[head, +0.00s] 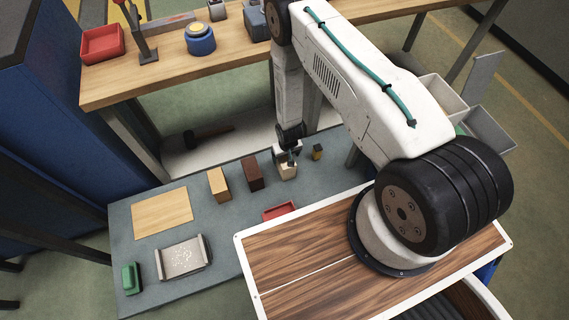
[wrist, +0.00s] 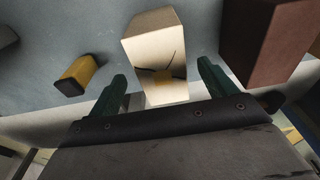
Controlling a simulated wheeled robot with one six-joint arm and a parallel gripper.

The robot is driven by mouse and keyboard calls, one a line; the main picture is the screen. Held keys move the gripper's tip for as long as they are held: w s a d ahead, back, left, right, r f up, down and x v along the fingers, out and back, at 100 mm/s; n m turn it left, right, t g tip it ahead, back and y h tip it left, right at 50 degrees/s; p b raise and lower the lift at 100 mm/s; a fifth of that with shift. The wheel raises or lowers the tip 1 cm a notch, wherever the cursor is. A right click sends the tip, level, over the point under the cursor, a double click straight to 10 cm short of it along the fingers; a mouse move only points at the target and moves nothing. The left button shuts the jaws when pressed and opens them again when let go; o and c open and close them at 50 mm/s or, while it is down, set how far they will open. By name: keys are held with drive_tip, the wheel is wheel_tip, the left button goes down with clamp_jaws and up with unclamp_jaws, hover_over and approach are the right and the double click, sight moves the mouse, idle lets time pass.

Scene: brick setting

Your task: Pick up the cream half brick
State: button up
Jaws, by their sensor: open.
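The cream half brick (head: 287,171) stands on the grey mat, directly below my gripper (head: 290,157) in the head view. In the wrist view the cream half brick (wrist: 152,38) has a dark crack-like line on its near face. My gripper (wrist: 162,72) is open, with one green finger on each side of the brick's near end. Gaps show between the fingers and the brick, and I cannot tell how deep the fingers reach. My gripper partly hides the brick in the head view.
A dark brown brick (head: 252,171) stands close left of the cream one, with a tan brick (head: 219,184) beyond it. A small yellow-and-black object (head: 318,152) is to the right. A red tray (head: 279,211) lies in front. A wooden bench (head: 180,75) stands behind.

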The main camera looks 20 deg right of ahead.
sight(285, 158)
drive_tip(key=f, duration=0.2)
drive_tip(key=w+f, duration=0.1)
drive_tip(key=f, duration=0.1)
drive_tip(key=shift+w+r, duration=0.1)
drive_tip(key=c, duration=1.5)
